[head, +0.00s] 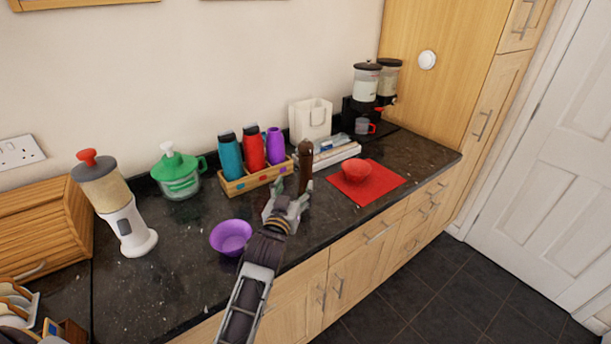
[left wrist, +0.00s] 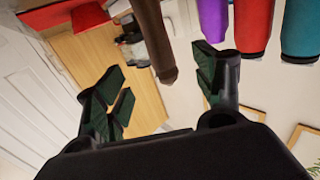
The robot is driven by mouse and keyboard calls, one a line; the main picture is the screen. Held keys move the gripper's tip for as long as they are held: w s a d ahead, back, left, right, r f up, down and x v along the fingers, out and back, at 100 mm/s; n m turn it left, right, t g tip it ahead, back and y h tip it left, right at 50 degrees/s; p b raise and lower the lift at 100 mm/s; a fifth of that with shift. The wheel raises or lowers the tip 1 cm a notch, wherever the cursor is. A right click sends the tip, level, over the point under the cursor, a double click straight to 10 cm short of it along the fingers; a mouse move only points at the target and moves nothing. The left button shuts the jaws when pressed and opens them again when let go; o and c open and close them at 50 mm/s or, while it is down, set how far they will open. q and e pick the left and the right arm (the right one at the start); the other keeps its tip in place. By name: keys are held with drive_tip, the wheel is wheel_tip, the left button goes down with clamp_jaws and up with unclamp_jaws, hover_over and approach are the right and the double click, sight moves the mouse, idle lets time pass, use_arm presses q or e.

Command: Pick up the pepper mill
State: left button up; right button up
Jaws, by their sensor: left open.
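The pepper mill (head: 305,165) is a tall dark brown turned shape standing upright on the dark granite counter, in front of a white tray. In the left wrist view the pepper mill (left wrist: 152,40) hangs from the top edge, as that view is turned over. My left gripper (head: 292,190) is open and empty, just in front of the mill at counter side. In the left wrist view its fingers (left wrist: 160,88) are spread, and the mill shows beyond them, between their directions. The mill's lower part is partly hidden by the gripper in the head view. My right gripper is not in view.
A wooden rack (head: 257,179) with teal, red and purple bottles stands left of the mill. A purple bowl (head: 231,237) sits near the front edge, left of my arm. A red bowl (head: 356,171) on a red mat (head: 377,190) is to the right.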

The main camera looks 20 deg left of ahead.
sight(303, 167)
use_arm(q)
drive_tip(key=w, duration=0.6)
drive_tip(key=shift+w+a, duration=0.25)
drive_tip(key=shift+w, duration=0.05)
drive_tip(key=shift+w+p, duration=0.3)
drive_tip(key=shift+w, duration=0.65)
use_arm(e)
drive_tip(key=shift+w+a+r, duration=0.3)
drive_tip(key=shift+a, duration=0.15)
